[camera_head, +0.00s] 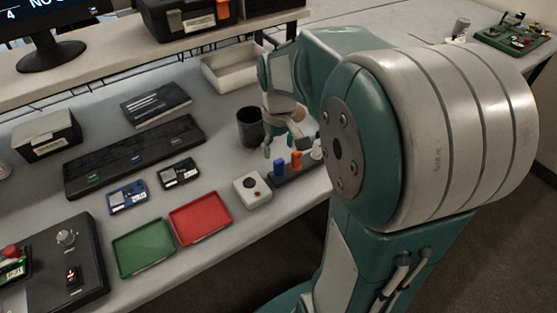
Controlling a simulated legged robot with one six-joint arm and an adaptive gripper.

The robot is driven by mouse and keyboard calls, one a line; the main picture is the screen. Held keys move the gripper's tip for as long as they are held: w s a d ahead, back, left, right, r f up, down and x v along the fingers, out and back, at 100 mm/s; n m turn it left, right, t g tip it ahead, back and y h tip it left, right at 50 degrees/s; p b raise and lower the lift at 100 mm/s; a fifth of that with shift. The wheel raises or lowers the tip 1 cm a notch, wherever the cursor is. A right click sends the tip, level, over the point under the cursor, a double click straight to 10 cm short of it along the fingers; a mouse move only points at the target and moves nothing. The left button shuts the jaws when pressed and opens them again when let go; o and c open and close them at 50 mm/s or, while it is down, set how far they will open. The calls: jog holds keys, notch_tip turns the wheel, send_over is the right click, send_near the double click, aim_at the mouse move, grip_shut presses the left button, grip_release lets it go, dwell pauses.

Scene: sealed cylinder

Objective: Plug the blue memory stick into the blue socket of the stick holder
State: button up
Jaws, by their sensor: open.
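A blue memory stick (279,169) stands upright at the left end of a small dark base (287,178), beside an orange stick (296,159). A pale piece (316,151) shows at the right end of this base, partly cut off by my arm. My gripper (281,142) points down just behind the sticks. It is open and looks empty; I cannot tell whether it touches a stick. A long black panel (132,158) with small green and blue marks lies at the left. I cannot make out a blue socket for certain.
A white box with a button (251,190) stands left of the sticks. A dark cup (250,126) stands close to the gripper. Red (201,218) and green (144,247) trays lie near the front edge. A cream bin (230,72) is behind. My large arm joint hides the right side.

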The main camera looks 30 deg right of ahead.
notch_tip(320, 180, up, 4)
jog(key=shift+r, duration=0.2)
dwell(0.4)
jog(key=s+a+r+t, duration=0.3)
jog(key=s+a+t, duration=0.2)
jog(key=s+a, duration=0.6)
jog(key=shift+s+r+t, duration=0.25)
jog(key=shift+s+t, duration=0.05)
jog(key=shift+s, duration=0.6)
